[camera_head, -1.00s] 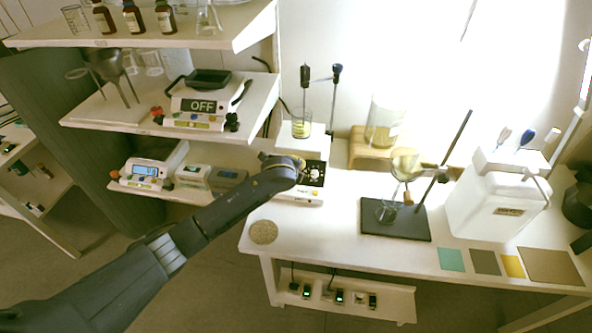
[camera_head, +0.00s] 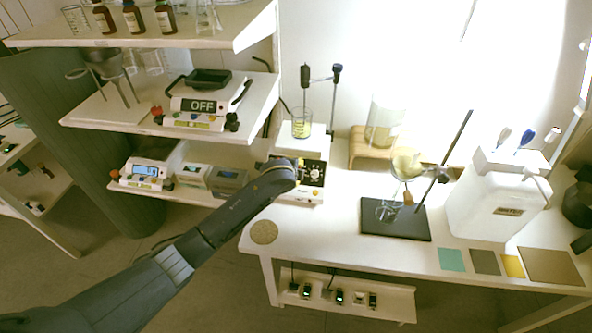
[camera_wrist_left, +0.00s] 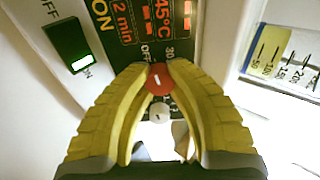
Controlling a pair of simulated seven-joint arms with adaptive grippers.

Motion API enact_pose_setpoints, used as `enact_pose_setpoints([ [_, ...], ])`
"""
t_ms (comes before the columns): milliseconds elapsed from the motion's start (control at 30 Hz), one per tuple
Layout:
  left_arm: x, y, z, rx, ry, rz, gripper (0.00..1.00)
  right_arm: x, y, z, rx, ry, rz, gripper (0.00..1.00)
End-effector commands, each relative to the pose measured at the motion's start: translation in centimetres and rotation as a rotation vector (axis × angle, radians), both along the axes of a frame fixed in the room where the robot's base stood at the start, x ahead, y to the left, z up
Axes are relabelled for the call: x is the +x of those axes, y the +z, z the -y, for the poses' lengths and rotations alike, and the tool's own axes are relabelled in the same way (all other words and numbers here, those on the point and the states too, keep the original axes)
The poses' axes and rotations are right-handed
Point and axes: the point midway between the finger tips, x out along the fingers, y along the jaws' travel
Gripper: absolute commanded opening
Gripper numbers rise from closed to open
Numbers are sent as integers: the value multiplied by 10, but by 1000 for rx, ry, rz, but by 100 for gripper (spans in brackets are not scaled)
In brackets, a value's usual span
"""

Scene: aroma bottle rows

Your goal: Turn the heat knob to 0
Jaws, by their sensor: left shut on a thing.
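The white heating device (camera_head: 297,197) stands at the left end of the table with a beaker (camera_head: 302,123) on its top plate. Its dark front panel faces my left arm. In the left wrist view a red knob (camera_wrist_left: 159,79) with a white pointer mark sits between the yellow fingertips of my left gripper (camera_wrist_left: 159,70), which is shut on it. The pointer looks nearly upright in that view. A pale round knob (camera_wrist_left: 158,113) shows between the fingers. My right gripper is not in view.
A black-based stand (camera_head: 396,220) with glassware is to the right on the table. Shelves with a scale (camera_head: 150,172) and a device reading OFF (camera_head: 200,105) are to the left. A round coaster (camera_head: 264,232) lies in front.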

Motion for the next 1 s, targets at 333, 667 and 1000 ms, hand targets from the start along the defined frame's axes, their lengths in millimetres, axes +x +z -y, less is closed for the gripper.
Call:
enact_pose_setpoints([
  [333, 2, 1, -3, 3, 5, 2, 38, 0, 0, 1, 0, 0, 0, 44],
  [667, -2, 2, -2, 0, 1, 1, 38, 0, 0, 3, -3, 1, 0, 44],
  [1000, -35, 30, -9, 0, 0, 2, 38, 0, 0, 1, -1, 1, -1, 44],
])
